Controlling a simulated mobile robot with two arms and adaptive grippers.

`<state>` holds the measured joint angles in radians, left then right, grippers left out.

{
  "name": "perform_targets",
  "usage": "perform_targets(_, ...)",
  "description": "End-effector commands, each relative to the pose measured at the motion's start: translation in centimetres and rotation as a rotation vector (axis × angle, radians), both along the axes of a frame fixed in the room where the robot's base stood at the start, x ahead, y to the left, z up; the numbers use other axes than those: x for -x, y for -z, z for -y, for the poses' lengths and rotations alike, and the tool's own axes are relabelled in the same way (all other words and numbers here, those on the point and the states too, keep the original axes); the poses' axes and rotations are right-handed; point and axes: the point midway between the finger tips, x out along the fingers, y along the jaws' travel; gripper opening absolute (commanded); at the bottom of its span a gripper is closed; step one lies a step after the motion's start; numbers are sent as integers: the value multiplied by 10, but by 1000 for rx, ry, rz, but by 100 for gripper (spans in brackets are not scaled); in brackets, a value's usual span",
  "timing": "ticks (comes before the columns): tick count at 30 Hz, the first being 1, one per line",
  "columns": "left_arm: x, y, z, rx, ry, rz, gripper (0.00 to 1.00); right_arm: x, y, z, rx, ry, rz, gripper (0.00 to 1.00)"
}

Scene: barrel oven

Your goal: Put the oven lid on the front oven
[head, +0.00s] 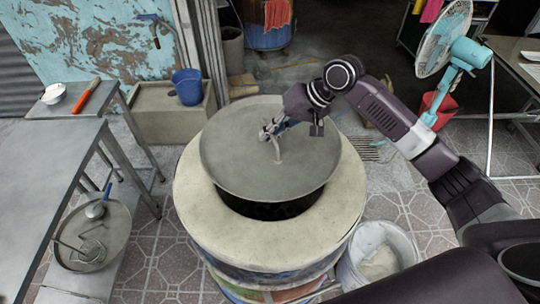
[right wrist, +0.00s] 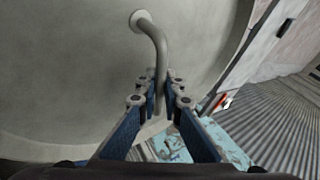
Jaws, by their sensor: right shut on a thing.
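The round grey oven lid (head: 240,165) is over the opening of the front barrel oven (head: 200,205), which has a pale rim. A dark gap shows under the lid's near edge, so the lid sits a little off or tilted there. My right gripper (head: 268,133) is at the lid's curved metal handle. In the right wrist view, the fingers (right wrist: 160,98) are closed around the handle bar (right wrist: 155,40), with the lid's surface (right wrist: 70,70) behind. Contact between lid and rim at the far side cannot be told. My left gripper is not in view.
A blue bucket (head: 187,87) is behind left. A white bucket (head: 352,262) stands close at the oven's right. A turquoise fan (head: 470,52) is at the back right.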

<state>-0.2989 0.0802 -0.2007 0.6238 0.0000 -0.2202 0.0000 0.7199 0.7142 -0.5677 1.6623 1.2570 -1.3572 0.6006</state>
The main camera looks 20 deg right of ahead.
Motion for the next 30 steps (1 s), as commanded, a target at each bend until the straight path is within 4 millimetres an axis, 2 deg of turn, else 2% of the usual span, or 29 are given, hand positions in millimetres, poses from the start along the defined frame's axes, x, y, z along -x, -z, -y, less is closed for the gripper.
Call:
perform_targets(3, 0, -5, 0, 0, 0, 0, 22, 0, 25, -1, -4, 1, 0, 0)
perform_targets(6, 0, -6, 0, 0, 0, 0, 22, 0, 41, -1, -3, 0, 2, 0)
perform_targets(14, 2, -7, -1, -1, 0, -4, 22, -1, 58, -1, -3, -1, 5, 0)
perform_targets(21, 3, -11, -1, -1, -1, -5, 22, 0, 91, -1, -4, -1, 3, 0)
perform_targets(30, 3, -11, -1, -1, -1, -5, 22, -1, 95, -1, -3, -1, 6, 0)
